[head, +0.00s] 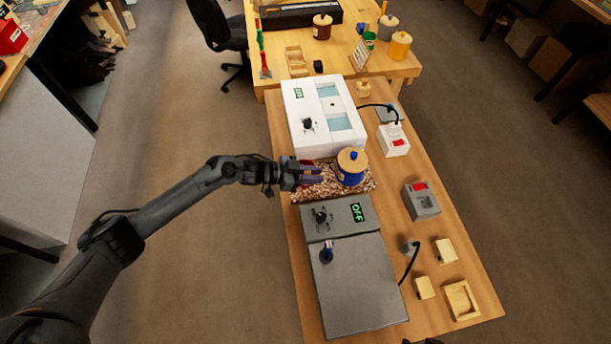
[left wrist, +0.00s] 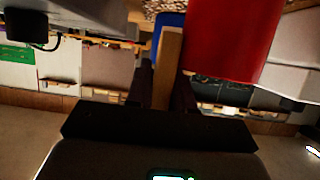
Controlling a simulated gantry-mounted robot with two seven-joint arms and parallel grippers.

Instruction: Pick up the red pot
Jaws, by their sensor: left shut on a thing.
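My left gripper (head: 318,174) reaches in from the left, over the speckled slab and beside the blue pot. The red pot (left wrist: 231,38) fills the upper right of the left wrist view, very close. In the head view only a small red patch shows by the fingers. A tan wooden piece (left wrist: 168,65), which looks like part of the red pot, stands between the fingers, and the gripper is shut on it. I cannot tell whether the pot touches the slab.
The blue pot (head: 350,172) with a wooden lid stands on the speckled slab (head: 320,191), just right of the gripper. A white machine (head: 291,120) stands behind and a grey unit (head: 360,285) in front. Switch boxes (head: 421,200) and wooden blocks (head: 446,250) line the right side.

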